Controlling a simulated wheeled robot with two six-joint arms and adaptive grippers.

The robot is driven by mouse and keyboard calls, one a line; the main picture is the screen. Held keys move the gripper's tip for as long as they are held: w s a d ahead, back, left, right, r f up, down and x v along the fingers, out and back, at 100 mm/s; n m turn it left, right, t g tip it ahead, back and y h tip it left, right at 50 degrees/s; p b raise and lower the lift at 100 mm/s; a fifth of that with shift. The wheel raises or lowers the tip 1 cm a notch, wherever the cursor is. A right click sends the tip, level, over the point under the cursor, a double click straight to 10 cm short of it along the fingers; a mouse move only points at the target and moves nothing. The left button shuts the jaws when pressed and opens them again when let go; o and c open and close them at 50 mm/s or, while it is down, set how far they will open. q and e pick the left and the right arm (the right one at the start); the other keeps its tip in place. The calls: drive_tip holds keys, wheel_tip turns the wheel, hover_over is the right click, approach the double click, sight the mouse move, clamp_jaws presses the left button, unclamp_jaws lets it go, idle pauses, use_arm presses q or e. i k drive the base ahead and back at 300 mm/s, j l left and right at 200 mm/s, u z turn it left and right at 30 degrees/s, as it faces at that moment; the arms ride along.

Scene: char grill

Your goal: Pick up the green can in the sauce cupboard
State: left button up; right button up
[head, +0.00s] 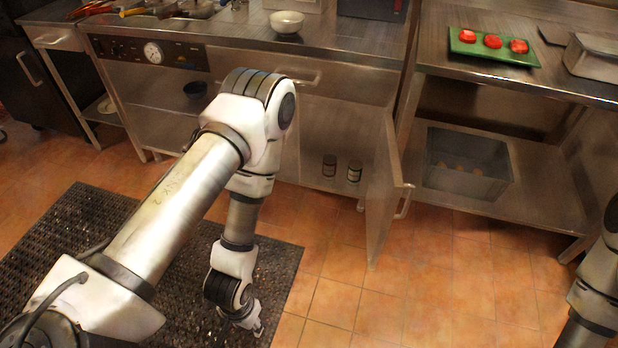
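The sauce cupboard (310,122) stands open under the counter, its hinged door (384,195) swung out toward me on the right side. Two small containers stand upright side by side on its floor. The left one is a dark reddish can (329,166). The right one is a dark can with a pale, possibly greenish label (354,172); its exact colour is hard to tell. My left gripper (256,327) hangs low over the floor mat, in front of and left of the cupboard, apart from both cans. Its fingers are too small to read. My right gripper is outside the view.
A dark perforated mat (75,222) lies on the tiled floor. A white bowl (286,21) sits on the counter above. A green tray (468,58) with red items lies on the right table, above a grey bin (466,180). Floor before the cupboard is clear.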

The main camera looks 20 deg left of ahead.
sight(354, 169)
drive_tip(key=i+l+u, duration=0.2)
drive_tip(key=l+u, duration=0.2)
drive_tip(key=i+l+u, duration=0.1)
drive_tip(key=l+u, duration=0.3)
drive_tip(key=l, duration=0.2)
drive_tip(key=l+u, duration=0.45)
drive_tip(key=i+l, duration=0.3)
drive_tip(key=l, duration=0.15)
drive_tip(key=i+l, duration=0.3)
drive_tip(key=l, duration=0.15)
drive_tip(key=j+z, duration=0.5)
drive_tip(key=j, duration=0.95)
drive_tip(key=k, duration=0.05)
